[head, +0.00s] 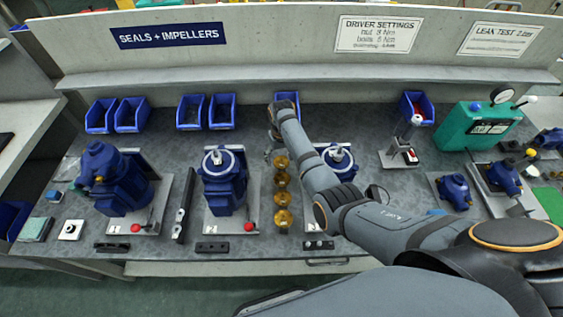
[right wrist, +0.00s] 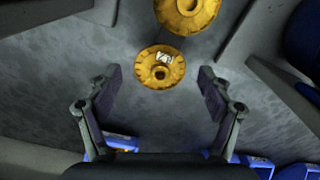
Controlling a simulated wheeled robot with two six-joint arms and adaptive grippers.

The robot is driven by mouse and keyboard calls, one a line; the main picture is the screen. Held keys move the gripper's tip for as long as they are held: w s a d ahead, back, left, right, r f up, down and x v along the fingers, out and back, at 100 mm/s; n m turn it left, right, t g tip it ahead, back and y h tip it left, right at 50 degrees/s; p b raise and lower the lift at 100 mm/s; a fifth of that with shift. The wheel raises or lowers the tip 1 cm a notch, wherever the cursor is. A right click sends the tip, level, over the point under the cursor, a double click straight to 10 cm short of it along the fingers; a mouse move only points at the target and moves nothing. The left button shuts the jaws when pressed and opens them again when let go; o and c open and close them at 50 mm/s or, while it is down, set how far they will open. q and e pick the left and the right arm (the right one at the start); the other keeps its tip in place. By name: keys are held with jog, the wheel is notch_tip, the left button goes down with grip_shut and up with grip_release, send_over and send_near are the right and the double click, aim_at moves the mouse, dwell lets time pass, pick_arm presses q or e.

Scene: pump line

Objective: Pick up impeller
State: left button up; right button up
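Several brass-coloured round impellers stand in a front-to-back row on the bench, between the two middle pump stations. The rearmost impeller (head: 280,161) lies just in front of my right gripper (head: 273,135). In the right wrist view, one impeller (right wrist: 161,70) with a small pale label and a central hole lies between and beyond the two spread fingertips of my right gripper (right wrist: 160,82). A second impeller (right wrist: 187,14) shows at the top edge. My right gripper is open and empty, with clear space on both sides of the impeller. My left gripper is not in view.
A blue pump on a plate (head: 222,185) stands left of the row, and another pump (head: 338,160) stands right, partly behind my right arm. Blue bins (head: 193,110) line the back of the bench. A teal tester (head: 478,127) is at the right.

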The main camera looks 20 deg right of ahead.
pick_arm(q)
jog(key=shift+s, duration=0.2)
pick_arm(e)
jog(key=shift+s+f, duration=0.1)
jog(key=shift+s, duration=0.05)
jog(key=c, duration=1.4)
